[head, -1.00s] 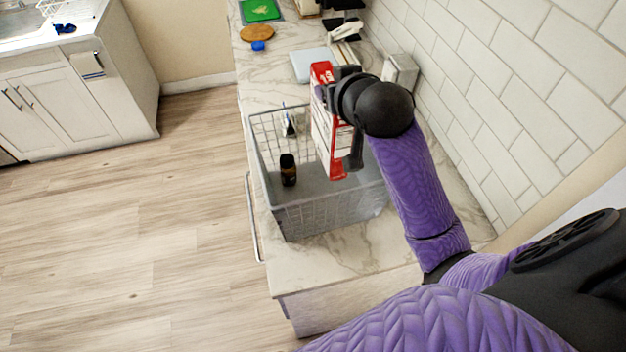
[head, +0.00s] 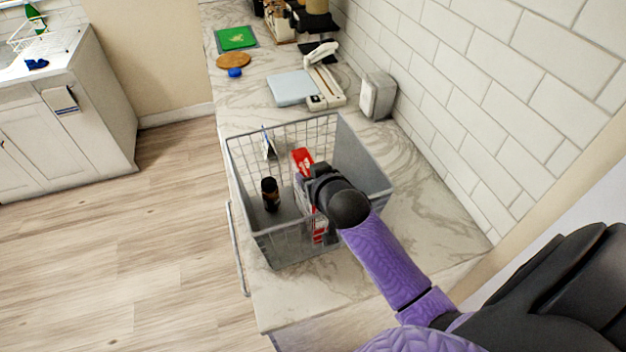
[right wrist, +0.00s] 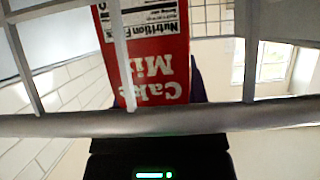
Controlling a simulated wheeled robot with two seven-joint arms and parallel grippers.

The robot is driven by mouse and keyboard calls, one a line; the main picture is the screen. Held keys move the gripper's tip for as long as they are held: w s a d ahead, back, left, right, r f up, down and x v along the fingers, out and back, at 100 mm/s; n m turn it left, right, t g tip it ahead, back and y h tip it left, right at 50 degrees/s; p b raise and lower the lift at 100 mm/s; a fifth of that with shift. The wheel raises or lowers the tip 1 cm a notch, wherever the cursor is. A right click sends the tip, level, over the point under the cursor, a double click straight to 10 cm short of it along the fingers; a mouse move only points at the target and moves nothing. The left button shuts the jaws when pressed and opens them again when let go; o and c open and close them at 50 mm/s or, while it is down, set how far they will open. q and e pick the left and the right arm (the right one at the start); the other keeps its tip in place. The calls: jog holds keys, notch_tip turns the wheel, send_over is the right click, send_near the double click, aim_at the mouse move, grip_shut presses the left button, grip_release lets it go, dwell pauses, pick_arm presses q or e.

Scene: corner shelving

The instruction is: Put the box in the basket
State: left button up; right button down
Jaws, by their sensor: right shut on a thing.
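The box, a red and white cake mix box (head: 303,160), is inside the grey wire basket (head: 355,137), upright or slightly tilted. My right gripper (head: 312,190) is shut on it and reaches down into the basket, hiding much of the box. In the right wrist view the box (right wrist: 150,50) shows its red face with upside-down lettering, and a basket rim (right wrist: 150,122) crosses in front. I cannot tell whether the box touches the basket floor. My left gripper is not in view.
A dark bottle (head: 270,194) and a small upright item (head: 269,145) stand in the basket. The basket is on a marble counter (head: 420,205) beside a tiled wall. A white scale (head: 292,88) and a grey speaker-like box (head: 378,95) stand behind it.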

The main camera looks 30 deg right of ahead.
jog(key=shift+f, duration=0.3)
jog(key=shift+f, duration=0.6)
jog(key=shift+c, duration=0.4)
grip_release()
